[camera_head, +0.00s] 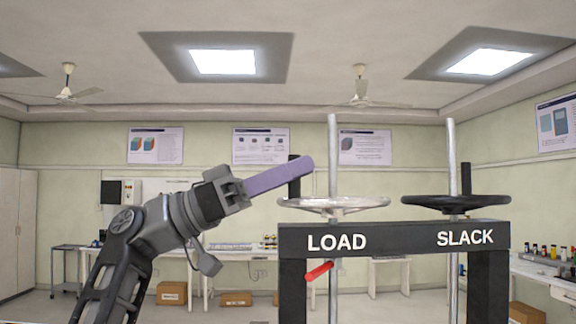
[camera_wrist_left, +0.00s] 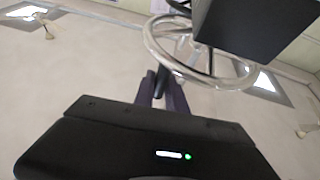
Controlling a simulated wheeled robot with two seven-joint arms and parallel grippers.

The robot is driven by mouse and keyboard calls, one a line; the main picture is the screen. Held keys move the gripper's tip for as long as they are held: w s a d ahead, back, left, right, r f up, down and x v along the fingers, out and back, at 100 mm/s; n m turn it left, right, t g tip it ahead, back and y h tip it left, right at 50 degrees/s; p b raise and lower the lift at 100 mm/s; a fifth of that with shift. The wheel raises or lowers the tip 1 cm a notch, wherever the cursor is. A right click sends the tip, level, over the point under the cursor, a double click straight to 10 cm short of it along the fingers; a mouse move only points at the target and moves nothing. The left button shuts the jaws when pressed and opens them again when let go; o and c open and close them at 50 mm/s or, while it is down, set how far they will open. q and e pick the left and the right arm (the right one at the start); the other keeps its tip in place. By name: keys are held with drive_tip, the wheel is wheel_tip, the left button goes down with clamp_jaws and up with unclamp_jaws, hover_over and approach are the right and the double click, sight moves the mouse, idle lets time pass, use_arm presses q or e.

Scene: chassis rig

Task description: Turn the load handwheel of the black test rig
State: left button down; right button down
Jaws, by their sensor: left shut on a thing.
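The black test rig (camera_head: 394,236) stands at the right in the head view, marked LOAD and SLACK. The silver load handwheel (camera_head: 360,202) lies flat above the LOAD label; it also shows in the left wrist view (camera_wrist_left: 226,77). Its upright black handle (camera_head: 295,187) stands at the rim's left side. My left gripper (camera_head: 300,166), with purple fingers, is shut on this handle; in the left wrist view the handle (camera_wrist_left: 170,83) runs between the fingers. The fingers hide part of the handle. My right gripper is not in view.
The black slack handwheel (camera_head: 425,201), with its own black handle (camera_head: 466,179), sits right of the load wheel. Tall silver rods (camera_head: 332,150) rise through both wheels. A red grip (camera_head: 318,271) sticks out below the beam. Benches and boxes stand far behind.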

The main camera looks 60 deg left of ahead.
use_arm(q)
drive_tip(key=shift+r, duration=0.1)
idle(0.3)
drive_tip(key=c, duration=1.4)
unclamp_jaws()
drive_tip(key=shift+d, duration=0.1)
drive_tip(key=shift+o, duration=0.2)
drive_tip(key=v, duration=0.8)
drive_tip(key=shift+b, duration=0.45)
drive_tip(key=shift+w, duration=0.1)
